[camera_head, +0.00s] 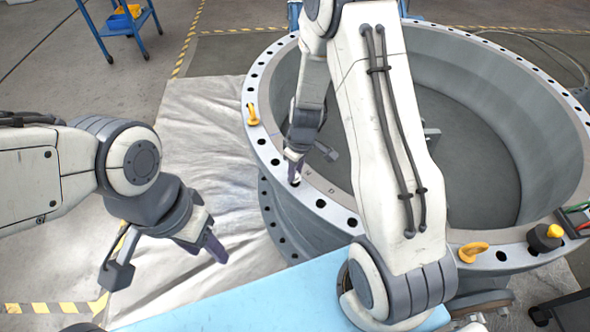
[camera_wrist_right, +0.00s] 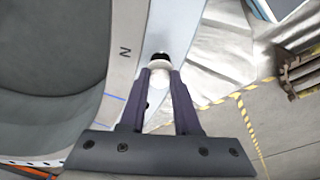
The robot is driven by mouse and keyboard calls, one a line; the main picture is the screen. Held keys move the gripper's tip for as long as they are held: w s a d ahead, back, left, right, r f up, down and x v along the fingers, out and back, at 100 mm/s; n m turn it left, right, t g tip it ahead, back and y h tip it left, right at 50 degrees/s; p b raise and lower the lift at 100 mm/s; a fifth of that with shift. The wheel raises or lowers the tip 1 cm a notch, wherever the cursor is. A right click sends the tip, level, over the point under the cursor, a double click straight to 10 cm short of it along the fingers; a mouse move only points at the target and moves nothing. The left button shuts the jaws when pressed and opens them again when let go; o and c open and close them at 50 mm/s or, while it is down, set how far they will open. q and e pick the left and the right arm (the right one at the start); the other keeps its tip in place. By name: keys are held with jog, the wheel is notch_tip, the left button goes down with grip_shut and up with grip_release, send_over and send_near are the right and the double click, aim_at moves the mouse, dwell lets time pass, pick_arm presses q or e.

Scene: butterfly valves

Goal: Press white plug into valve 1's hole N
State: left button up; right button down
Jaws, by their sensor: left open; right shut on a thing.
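Valve 1 (camera_head: 335,215) is a large grey ring with a pale flange full of dark holes. My right gripper (camera_head: 294,174) is over the left part of this flange. In the right wrist view it (camera_wrist_right: 164,70) is shut on the white plug (camera_wrist_right: 160,64), whose pale round body shows between the fingertips. A dark hole (camera_wrist_right: 160,56) lies just at the plug's far side, near the letter N (camera_wrist_right: 125,52). How far the plug is in a hole is hidden. My left gripper (camera_head: 215,247) is open and empty, left of the valve.
Yellow eyebolts (camera_head: 252,115) and (camera_head: 473,251) stand on the flange. A black knob with a yellow top (camera_head: 545,237) is at the right. A light-blue surface (camera_head: 245,300) lies in front. A silvery sheet (camera_head: 205,120) covers the floor left of the valve. A blue cart (camera_head: 118,22) stands far off.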

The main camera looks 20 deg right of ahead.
jog(key=shift+s+f+b, duration=0.1)
jog(key=shift+b, duration=0.4)
dwell(1.0)
jog(key=shift+f+b, duration=0.85)
jog(key=shift+b, duration=0.25)
dwell(1.0)
jog(key=shift+f+b, duration=0.4)
jog(key=shift+c, duration=0.3)
grip_release()
jog(key=shift+r, duration=0.1)
jog(key=shift+r, duration=0.15)
jog(key=shift+r+p, duration=2.6)
jog(key=shift+r, duration=0.3)
